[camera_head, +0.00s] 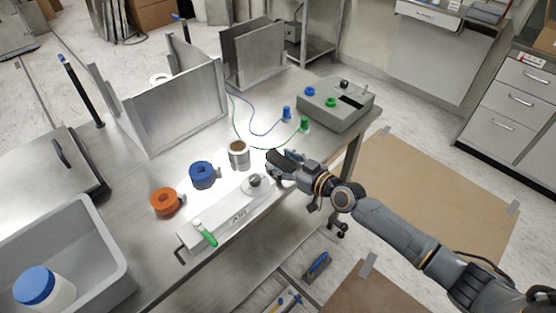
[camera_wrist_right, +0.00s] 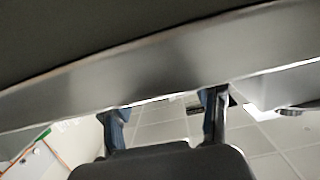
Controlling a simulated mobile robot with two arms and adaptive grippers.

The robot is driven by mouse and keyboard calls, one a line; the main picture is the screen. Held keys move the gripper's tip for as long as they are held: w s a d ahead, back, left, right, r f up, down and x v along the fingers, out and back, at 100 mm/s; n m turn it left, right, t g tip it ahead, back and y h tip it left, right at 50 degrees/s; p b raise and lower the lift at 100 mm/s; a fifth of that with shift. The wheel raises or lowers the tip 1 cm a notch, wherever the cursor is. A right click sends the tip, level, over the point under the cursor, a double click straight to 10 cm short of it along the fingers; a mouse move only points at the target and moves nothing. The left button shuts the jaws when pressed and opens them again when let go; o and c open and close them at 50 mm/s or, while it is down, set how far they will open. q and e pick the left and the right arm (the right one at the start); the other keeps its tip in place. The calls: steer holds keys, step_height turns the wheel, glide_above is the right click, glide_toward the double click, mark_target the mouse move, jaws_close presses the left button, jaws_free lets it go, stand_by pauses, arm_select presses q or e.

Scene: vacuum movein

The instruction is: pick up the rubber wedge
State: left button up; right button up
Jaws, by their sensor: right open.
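I cannot make out a rubber wedge for certain in either view. My right gripper (camera_head: 279,160) is at the right-hand edge of the metal table (camera_head: 150,235), just right of an open can and a long pale device. In the right wrist view, the right gripper's two fingers (camera_wrist_right: 165,112) stand wide apart with blue inner pads and nothing visible between them. A grey metal band and a dark surface cross in front of the fingers and fill the upper part of that view. My left gripper is not in view.
On the table are an orange roll (camera_head: 164,201), a blue roll (camera_head: 203,174), the can (camera_head: 239,155), the pale device (camera_head: 225,216), a grey control box (camera_head: 337,107) and plugs with wires. A grey bin (camera_head: 103,250) stands at left. A blue-handled tool (camera_head: 317,266) lies below the table.

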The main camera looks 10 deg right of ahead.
steer(key=shift+w+a+f, duration=0.1)
steer(key=shift+w+a, duration=0.1)
steer(key=shift+w, duration=0.05)
steer(key=shift+c, duration=0.7)
steer(key=c, duration=1.1)
steer(key=shift+r, duration=0.2)
